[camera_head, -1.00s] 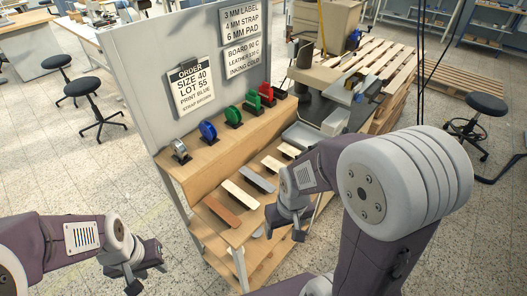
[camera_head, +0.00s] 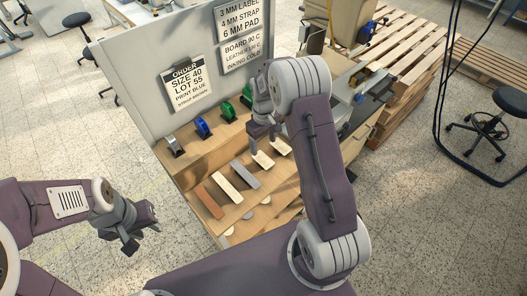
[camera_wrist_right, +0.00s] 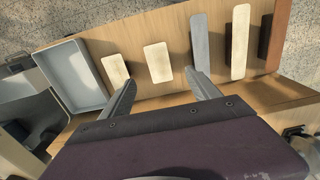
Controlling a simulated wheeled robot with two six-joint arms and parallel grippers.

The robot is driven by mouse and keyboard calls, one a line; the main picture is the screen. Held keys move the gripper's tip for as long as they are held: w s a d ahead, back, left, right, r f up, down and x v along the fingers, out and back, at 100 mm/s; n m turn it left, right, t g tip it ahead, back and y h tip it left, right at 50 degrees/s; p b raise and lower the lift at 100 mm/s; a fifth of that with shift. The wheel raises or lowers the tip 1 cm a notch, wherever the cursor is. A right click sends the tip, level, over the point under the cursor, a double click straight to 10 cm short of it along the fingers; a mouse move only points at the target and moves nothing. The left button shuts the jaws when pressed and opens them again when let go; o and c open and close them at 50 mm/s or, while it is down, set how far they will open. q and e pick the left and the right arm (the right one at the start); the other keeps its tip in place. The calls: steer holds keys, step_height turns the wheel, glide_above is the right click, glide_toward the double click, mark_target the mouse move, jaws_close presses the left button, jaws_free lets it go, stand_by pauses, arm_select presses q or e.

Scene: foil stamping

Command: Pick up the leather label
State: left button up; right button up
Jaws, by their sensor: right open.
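Two short cream pieces lie side by side on the wooden shelf, and I cannot tell by look which is the leather label. One short cream piece (camera_wrist_right: 158,62) lies just beyond and between my right fingertips; in the head view it seems to be the nearer one (camera_head: 262,160). The other short cream piece (camera_wrist_right: 115,70) lies left of it in the wrist view, beyond the left finger. My right gripper (camera_wrist_right: 161,80) is open and empty above the shelf; it also shows in the head view (camera_head: 263,143). My left gripper (camera_head: 140,236) hangs over the floor, its jaw opening unclear.
A grey strip (camera_wrist_right: 200,45), a long cream strip (camera_wrist_right: 238,42) and a brown strip (camera_head: 208,202) lie along the shelf. A pale tray (camera_wrist_right: 56,62) stands at its end. Coloured reels, including a blue one (camera_head: 202,128), line the ledge below the order board (camera_head: 190,84).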

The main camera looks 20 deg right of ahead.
mark_target(263, 160)
step_height(263, 160, down, 3)
steer(key=shift+f+p, duration=0.15)
steer(key=shift+p, duration=0.3)
steer(key=shift+w+f, duration=0.2)
steer(key=shift+f, duration=0.25)
step_height(263, 160, down, 4)
steer(key=shift+r+p, duration=0.1)
steer(key=shift+p, duration=0.95)
steer(key=shift+w+d+f, duration=0.1)
steer(key=shift+w+f, duration=0.05)
steer(key=shift+f, duration=0.45)
arm_select(q)
step_height(263, 160, up, 4)
steer(key=shift+s+a+f, duration=0.1)
steer(key=shift+a+f, duration=0.05)
arm_select(e)
steer(key=c, duration=1.4)
